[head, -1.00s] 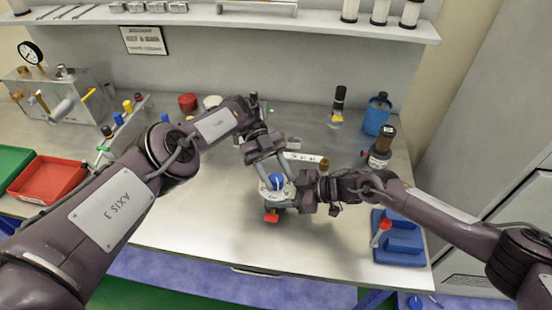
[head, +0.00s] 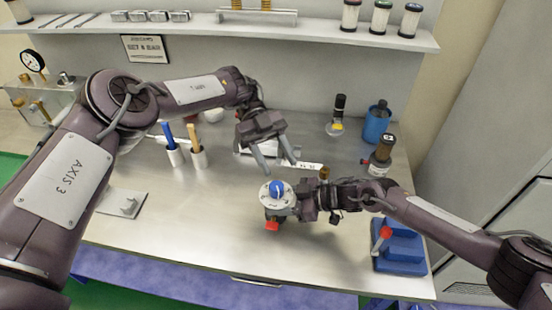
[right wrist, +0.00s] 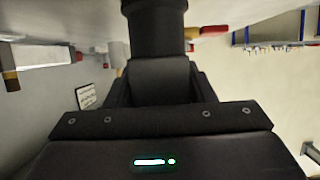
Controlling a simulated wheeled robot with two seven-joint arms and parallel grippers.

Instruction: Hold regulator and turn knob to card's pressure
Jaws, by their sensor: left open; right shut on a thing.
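The regulator (head: 266,203) is a pale round body with a dial-like top face and a blue knob (head: 277,188) on top. A red part (head: 272,226) shows low at its front. My right gripper (head: 302,202) is shut on the regulator from the right and holds it with the knob facing up. My left gripper (head: 278,163) is open, its two fingers pointing down just above and behind the knob, apart from it. A small white strip with dark marks (head: 311,166), possibly the card, lies behind the regulator; I cannot read it.
A blue block with a red-topped lever (head: 400,252) stands at right. Two holders with blue and tan handles (head: 197,157) stand left. The front middle of the bench is clear.

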